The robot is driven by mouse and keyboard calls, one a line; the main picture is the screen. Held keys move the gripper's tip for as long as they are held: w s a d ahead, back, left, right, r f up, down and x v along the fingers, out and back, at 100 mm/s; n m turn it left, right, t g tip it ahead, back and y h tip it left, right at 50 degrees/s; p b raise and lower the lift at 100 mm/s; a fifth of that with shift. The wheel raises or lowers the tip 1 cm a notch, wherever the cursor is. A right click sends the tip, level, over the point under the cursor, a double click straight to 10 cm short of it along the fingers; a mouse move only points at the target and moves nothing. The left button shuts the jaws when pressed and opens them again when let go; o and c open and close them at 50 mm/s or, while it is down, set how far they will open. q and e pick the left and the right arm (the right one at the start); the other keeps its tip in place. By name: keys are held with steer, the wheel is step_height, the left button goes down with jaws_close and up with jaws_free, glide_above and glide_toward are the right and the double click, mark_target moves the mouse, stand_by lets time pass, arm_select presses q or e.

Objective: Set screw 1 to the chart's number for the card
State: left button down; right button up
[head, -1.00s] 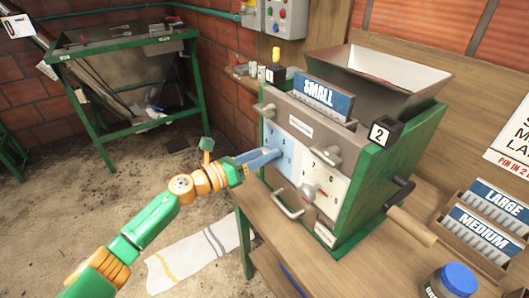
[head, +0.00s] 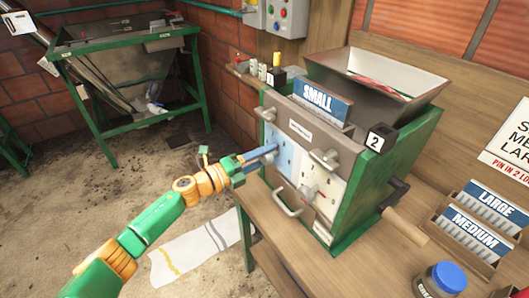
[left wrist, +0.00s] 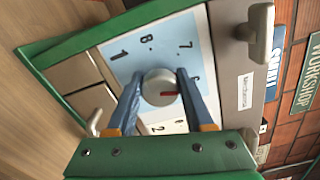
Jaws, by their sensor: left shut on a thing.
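The machine (head: 370,195) has a blue dial panel (head: 288,166) on the left of its front. My left gripper (head: 275,148) reaches this panel. In the left wrist view its fingers (left wrist: 160,98) are shut on the sides of a round grey knob (left wrist: 155,82), the screw on the blue panel (left wrist: 170,40). The knob has a red mark pointing right in that view. Numerals 8 and 7 show; others are partly hidden, so the exact setting is unclear. A SMALL card (head: 322,102) stands on top of the machine. The wall chart (head: 514,142) is cut off. My right gripper is out of view.
A cream dial panel (head: 320,186) with a red pointer is beside the blue one. Metal handles (head: 288,203) stick out from the front. LARGE (head: 492,205) and MEDIUM (head: 474,228) cards stand in a rack at right, near a blue-lidded jar (head: 445,279).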

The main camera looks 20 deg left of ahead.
mark_target(261, 158)
arm_select(q)
steer(key=n+p, duration=0.1)
steer(key=n, duration=0.3)
steer(key=shift+f+n+p, duration=0.1)
steer(key=shift+n+p, duration=0.5)
steer(key=shift+n, duration=1.6)
steer(key=shift+c, duration=1.6)
jaws_free()
steer(key=shift+d, duration=0.1)
steer(key=b+v, duration=0.1)
steer(key=v, duration=0.5)
steer(key=shift+s+a+f, duration=0.15)
steer(key=shift+s+a, duration=0.1)
steer(key=shift+s, duration=0.05)
steer(key=shift+s+a, duration=0.1)
